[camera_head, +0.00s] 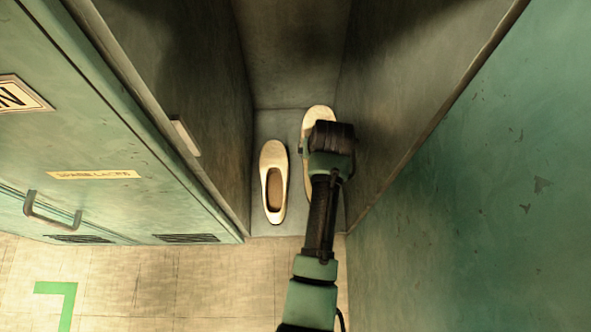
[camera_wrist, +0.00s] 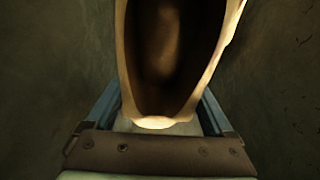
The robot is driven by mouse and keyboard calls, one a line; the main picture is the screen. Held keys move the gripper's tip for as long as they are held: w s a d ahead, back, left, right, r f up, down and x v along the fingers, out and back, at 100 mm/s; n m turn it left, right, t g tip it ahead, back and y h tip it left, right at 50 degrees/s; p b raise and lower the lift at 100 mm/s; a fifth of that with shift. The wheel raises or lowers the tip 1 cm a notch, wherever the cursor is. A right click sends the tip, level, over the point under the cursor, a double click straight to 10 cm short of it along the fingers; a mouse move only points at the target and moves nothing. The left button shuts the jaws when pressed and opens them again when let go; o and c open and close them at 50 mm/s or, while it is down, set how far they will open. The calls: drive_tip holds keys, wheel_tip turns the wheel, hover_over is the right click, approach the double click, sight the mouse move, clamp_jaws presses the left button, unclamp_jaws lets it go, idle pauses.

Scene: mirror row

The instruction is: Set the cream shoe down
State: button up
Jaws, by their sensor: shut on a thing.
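A cream shoe (camera_head: 317,116) is in the right half of an open locker in the head view, partly hidden by my gripper and arm. My gripper (camera_head: 327,150) is over this shoe and shut on it. In the wrist view the shoe (camera_wrist: 125,75) fills the upper middle, its opening facing the camera, and its near end lies between the two fingers of my gripper (camera_wrist: 160,120). Whether its sole touches the locker floor is hidden. A second cream shoe (camera_head: 274,208) stands beside it on the left, toe pointing to the back.
The locker floor (camera_head: 268,128) is narrow, with a wall (camera_head: 215,90) close on the left and another (camera_head: 410,80) close on the right. A green locker door (camera_head: 90,150) with a handle (camera_head: 50,209) is at the left. Tiled floor (camera_head: 180,285) lies in front.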

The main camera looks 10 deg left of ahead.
drive_tip(key=shift+n, duration=0.3)
drive_tip(key=f+b, duration=0.4)
drive_tip(key=f, duration=0.2)
drive_tip(key=w+f+b, duration=0.1)
drive_tip(key=f+b, duration=0.3)
drive_tip(key=f, duration=0.2)
drive_tip(key=d+f+b, duration=0.1)
drive_tip(key=f+b, duration=0.3)
drive_tip(key=f, duration=0.3)
drive_tip(key=shift+w+f, duration=0.1)
drive_tip(key=shift+w, duration=0.3)
drive_tip(key=o, duration=1.5)
drive_tip(key=p+v, duration=0.9)
drive_tip(key=v, duration=0.3)
drive_tip(key=shift+s+d, duration=0.1)
drive_tip(key=shift+d, duration=0.1)
